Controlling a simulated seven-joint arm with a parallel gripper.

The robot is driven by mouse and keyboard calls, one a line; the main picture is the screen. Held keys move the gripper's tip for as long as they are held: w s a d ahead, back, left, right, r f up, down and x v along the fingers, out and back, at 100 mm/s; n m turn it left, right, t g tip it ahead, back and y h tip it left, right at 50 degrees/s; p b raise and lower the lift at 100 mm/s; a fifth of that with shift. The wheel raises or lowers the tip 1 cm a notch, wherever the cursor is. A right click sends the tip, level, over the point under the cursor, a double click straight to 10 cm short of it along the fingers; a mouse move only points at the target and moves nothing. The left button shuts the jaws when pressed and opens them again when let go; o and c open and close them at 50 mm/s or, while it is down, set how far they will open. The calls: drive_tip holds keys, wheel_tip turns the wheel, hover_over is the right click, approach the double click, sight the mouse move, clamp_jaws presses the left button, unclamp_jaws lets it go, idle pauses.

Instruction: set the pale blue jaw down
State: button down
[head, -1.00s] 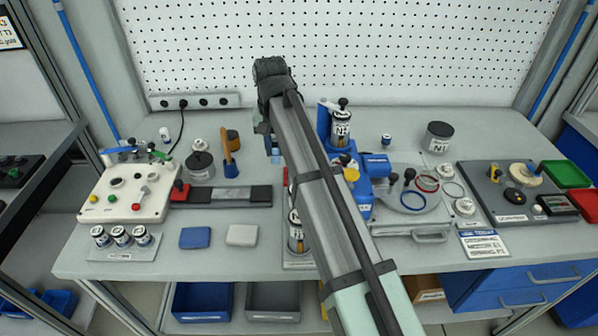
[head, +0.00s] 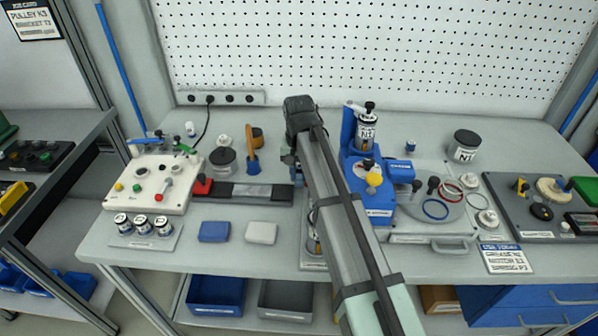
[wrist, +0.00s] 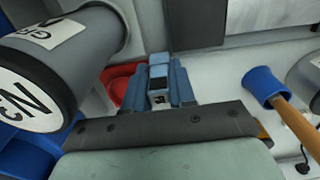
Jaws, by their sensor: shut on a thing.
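My gripper (wrist: 160,95) shows in the wrist view, with blue fingers shut on a small pale blue jaw (wrist: 159,62). The jaw sits between the fingertips, and a dark patch shows on its near side. What lies directly under it is hard to tell. In the head view my arm covers most of the gripper, which is over the bench between the dark bar and the blue press. The jaw cannot be made out clearly there.
The blue press (head: 378,205) stands close right of my arm. Blue (head: 214,231) and white (head: 261,232) pads lie in front. A large labelled cylinder (wrist: 75,60) looms left in the wrist view.

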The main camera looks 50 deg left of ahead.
drive_tip(key=shift+f, duration=0.1)
drive_tip(key=c, duration=0.9)
unclamp_jaws()
drive_tip(key=shift+c, duration=0.2)
wheel_tip(320, 180, up, 12)
drive_tip(key=shift+r, duration=0.15)
